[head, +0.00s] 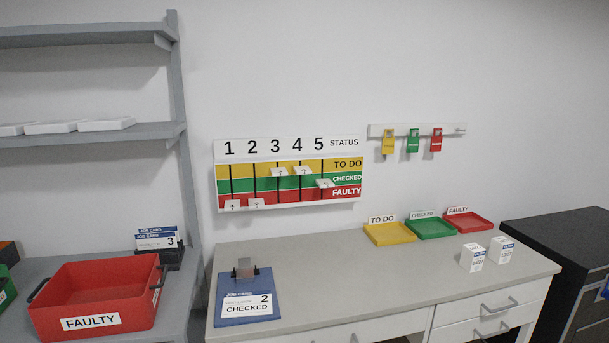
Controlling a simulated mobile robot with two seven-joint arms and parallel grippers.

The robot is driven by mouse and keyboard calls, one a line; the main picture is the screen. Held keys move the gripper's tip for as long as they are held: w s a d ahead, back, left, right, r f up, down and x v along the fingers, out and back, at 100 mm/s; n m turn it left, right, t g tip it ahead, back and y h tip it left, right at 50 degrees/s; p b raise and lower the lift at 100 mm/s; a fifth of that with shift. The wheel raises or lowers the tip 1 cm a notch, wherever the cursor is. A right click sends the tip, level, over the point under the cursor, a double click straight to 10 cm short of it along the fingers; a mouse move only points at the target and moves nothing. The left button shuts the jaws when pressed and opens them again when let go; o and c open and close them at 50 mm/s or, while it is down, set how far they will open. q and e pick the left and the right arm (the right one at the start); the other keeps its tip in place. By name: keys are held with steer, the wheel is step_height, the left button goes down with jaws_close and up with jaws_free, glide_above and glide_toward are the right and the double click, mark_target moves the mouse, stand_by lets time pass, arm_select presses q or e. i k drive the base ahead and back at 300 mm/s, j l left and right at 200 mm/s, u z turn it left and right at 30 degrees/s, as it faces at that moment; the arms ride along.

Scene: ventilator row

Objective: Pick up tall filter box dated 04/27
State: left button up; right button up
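Two small white boxes with blue print stand upright near the right end of the grey worktop in the head view. One white box (472,259) is nearer and to the left. The other white box (502,250) is just behind it to the right, close beside it. They look alike in height, and their print is too small to read, so I cannot tell which bears 04/27. Neither of my grippers is in view.
Yellow TO DO (389,239), green CHECKED (430,234) and red FAULTY (469,227) trays lie behind the boxes. A blue clipboard (233,313) lies at the worktop's left. A red FAULTY bin (75,300) stands further left. The worktop's middle (345,270) is clear.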

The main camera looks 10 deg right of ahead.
mark_target(473, 254)
steer(key=z, duration=1.5)
steer(key=i+l, duration=0.1)
steer(key=i, duration=0.35)
